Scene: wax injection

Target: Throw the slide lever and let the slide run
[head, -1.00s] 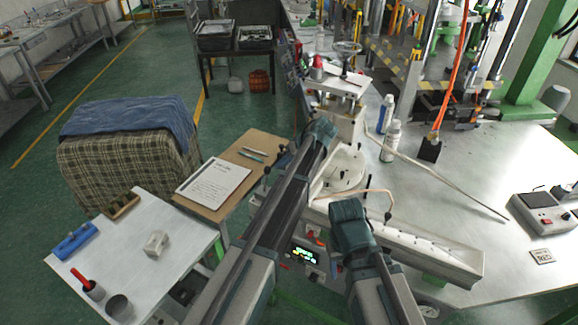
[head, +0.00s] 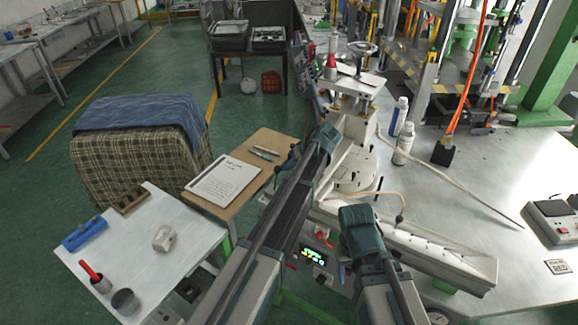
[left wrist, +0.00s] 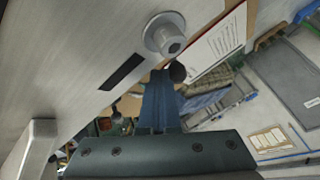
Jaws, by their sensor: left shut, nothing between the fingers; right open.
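The wax injection machine (head: 440,257) is pale, with a round bed and a long sloping trough. A small dark knob (head: 278,169), perhaps the slide lever's, shows at its left side. My left gripper (head: 290,160) is beside it, its fingertips partly hidden by my wrist. In the left wrist view, my left gripper's fingers (left wrist: 160,85) are shut and empty. A black ball knob (left wrist: 178,72) lies right at their tips, below a metal boss (left wrist: 166,36); contact is unclear. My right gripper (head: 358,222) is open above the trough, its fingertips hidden.
A control panel (head: 314,255) is lit between my arms. Bottles (head: 403,143) stand on the metal table behind. At left are a board with a paper sheet (head: 223,180), a small white table (head: 140,230) with tools, and a cloth-covered stand (head: 140,155).

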